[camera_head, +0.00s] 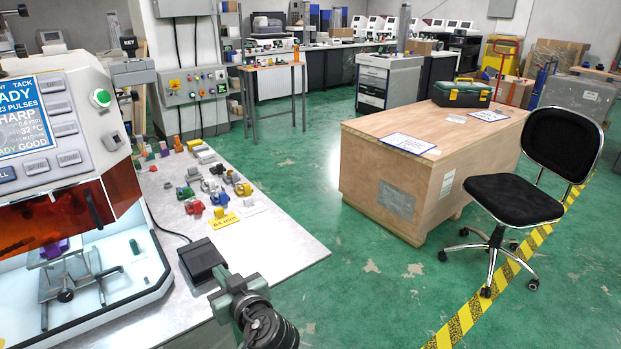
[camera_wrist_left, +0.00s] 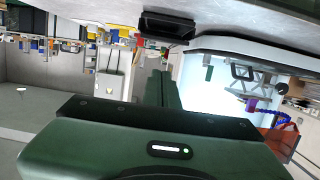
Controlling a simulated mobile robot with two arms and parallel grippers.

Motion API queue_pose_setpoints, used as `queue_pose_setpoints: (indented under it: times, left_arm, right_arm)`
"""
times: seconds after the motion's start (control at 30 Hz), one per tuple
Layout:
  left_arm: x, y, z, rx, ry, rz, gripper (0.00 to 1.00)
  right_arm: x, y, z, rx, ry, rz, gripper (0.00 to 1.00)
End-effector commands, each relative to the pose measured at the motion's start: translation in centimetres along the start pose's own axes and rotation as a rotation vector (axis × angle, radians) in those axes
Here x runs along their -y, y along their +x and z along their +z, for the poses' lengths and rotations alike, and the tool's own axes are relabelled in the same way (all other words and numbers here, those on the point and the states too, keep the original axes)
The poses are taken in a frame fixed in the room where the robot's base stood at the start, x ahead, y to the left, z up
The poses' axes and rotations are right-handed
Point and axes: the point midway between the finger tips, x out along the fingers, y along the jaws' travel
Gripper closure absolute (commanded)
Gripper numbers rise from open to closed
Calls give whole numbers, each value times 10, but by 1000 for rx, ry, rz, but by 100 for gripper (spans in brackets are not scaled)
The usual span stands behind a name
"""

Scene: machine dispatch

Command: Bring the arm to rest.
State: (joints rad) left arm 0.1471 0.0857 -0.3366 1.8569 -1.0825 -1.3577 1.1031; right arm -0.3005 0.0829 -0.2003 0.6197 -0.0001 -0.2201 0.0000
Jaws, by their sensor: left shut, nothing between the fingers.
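My left gripper (camera_head: 226,292) is at the bottom centre of the head view, close to the table's front edge, with the black wrist joint nearest the camera. In the left wrist view its fingers (camera_wrist_left: 164,88) are together with nothing between them. The wrist picture looks upside down, with the tabletop along its top edge. My right gripper is in neither view.
A black box (camera_head: 203,261) with a cable lies on the grey table (camera_head: 285,245) just beyond the gripper. The machine (camera_head: 70,150) with an orange cover stands at left. A wooden crate (camera_head: 395,190) and a black chair (camera_head: 510,195) stand right; green floor between is clear.

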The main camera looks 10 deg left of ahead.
Motion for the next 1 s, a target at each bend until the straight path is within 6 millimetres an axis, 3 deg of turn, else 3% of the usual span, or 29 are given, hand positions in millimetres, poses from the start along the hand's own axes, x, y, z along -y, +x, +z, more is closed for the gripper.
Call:
queue_pose_setpoints:
  times: [0.07,0.17,0.3,0.43,0.6,0.9,1.0]
  left_arm:
    - [6,-2,12,39,25,4,100]
    - [25,-13,49,166,106,27,100]
    - [65,-52,120,437,295,136,100]
    - [92,-93,160,619,437,269,100]
    - [115,-140,188,765,566,433,100]
    - [145,-211,205,906,722,703,100]
    - [148,-224,212,929,754,766,100]
  right_arm:
    - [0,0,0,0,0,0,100]
    - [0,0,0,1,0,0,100]
    - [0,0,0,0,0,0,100]
    - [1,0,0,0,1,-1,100]
    - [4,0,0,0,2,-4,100]
    - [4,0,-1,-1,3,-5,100]
    - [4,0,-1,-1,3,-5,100]
